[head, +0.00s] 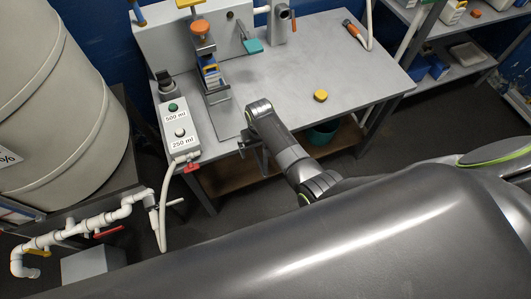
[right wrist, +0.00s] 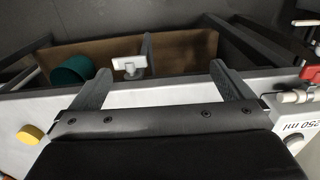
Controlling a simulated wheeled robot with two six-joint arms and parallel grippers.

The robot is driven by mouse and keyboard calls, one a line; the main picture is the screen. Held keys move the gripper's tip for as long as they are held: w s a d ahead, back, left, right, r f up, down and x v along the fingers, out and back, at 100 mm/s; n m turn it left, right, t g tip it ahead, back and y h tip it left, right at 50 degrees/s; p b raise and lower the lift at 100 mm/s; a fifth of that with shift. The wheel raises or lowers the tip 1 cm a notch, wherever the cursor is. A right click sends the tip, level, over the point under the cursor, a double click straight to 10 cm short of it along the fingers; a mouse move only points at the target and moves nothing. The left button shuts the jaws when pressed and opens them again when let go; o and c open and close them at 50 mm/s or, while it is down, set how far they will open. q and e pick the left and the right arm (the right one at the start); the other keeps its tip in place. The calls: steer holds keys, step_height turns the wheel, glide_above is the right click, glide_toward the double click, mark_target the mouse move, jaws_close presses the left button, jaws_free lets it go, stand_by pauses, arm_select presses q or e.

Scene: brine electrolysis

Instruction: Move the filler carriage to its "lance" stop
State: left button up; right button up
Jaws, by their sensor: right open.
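The filler stands at the back left of the bench in the head view, with an orange knob (head: 201,28) above a metal clamp and a blue-and-white piece (head: 210,72). I cannot tell for certain which part is the carriage, and no "lance" label is readable. My right gripper (right wrist: 160,70) is open and empty at the bench's front edge; in the head view its fingers are mostly hidden by my wrist. A white T-shaped handle (right wrist: 130,66) shows between the fingertips in the right wrist view, nearer the left finger; I see no contact. My left gripper is not in view.
A button box (head: 180,128) marked 500 ml and 250 ml sits at the bench's left edge. A yellow disc (head: 320,96) lies on the clear bench top (head: 360,65). A green bin (right wrist: 72,70) stands below. White pipes (head: 90,228) and a large tank (head: 65,90) are left.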

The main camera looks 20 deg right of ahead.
steer(key=shift+s+d+f, duration=0.2)
steer(key=shift+s+f, duration=0.05)
steer(key=shift+f, duration=0.2)
steer(key=shift+s+d+f, duration=0.15)
steer(key=shift+s+f, duration=0.05)
steer(key=shift+f, duration=0.2)
steer(key=s+d+f+b, duration=0.2)
steer(key=s+f, duration=0.2)
steer(key=f, duration=0.3)
steer(key=s+d+f+b, duration=0.1)
steer(key=s+d+f, duration=0.2)
steer(key=s+f, duration=0.25)
steer(key=s+d+f+b, duration=0.2)
steer(key=s+f, duration=0.4)
steer(key=s, duration=0.5)
steer(key=s+d+f+b, duration=0.2)
steer(key=s+d+f, duration=0.3)
steer(key=s, duration=0.5)
steer(key=s+d+f+t+h+b, duration=0.1)
steer(key=s+d+f, duration=0.2)
steer(key=s+f, duration=0.5)
steer(key=s, duration=0.3)
steer(key=shift+s+d+m+b, duration=0.3)
steer(key=shift+s+m+b, duration=0.05)
steer(key=shift+m+b, duration=0.05)
